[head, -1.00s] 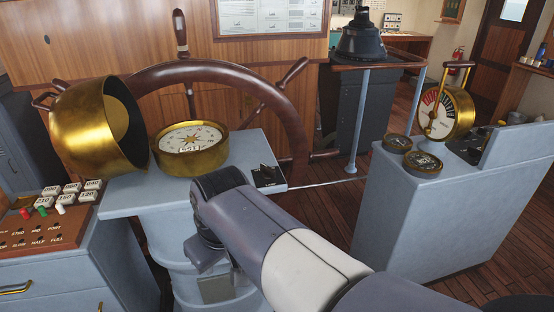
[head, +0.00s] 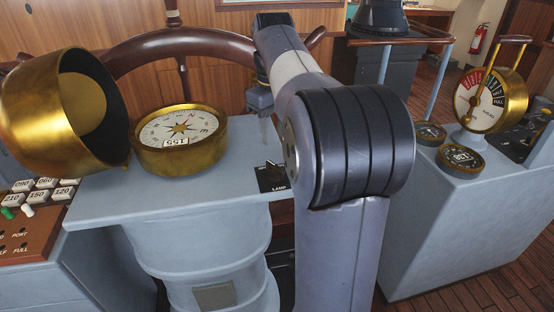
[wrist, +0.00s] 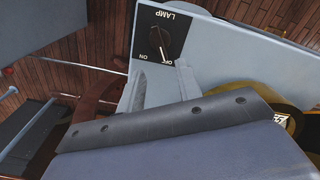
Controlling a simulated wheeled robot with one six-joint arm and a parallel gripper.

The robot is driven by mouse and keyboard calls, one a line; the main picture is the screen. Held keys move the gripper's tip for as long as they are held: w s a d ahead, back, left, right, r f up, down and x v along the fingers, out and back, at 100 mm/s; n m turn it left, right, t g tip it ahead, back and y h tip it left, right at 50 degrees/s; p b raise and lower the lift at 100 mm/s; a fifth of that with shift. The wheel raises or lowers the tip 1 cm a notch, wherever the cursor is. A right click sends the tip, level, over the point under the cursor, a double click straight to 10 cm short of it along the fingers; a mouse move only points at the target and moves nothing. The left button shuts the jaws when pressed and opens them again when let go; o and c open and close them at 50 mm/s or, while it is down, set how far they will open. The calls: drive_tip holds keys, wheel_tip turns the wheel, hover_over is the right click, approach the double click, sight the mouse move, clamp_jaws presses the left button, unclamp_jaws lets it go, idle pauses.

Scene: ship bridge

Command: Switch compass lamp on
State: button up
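The lamp switch (head: 271,175) is a dark knob on a small black plate marked LAMP, on the right edge of the grey compass stand (head: 110,195). In the head view my gripper (head: 268,125) hangs above and behind the switch, partly hidden by my arm.
The brass compass (head: 180,150) and its tipped brass hood (head: 35,130) stand left of the switch. The wooden wheel (head: 150,50) rises behind. A second grey console (head: 430,220) with a brass telegraph (head: 490,98) and round gauges stands to the right.

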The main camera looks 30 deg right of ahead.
sight(274, 165)
wheel_tip(274, 165, down, 10)
drive_tip(key=shift+r+b, duration=0.25)
drive_tip(key=shift+b, duration=0.05)
clamp_jaws()
idle(0.4)
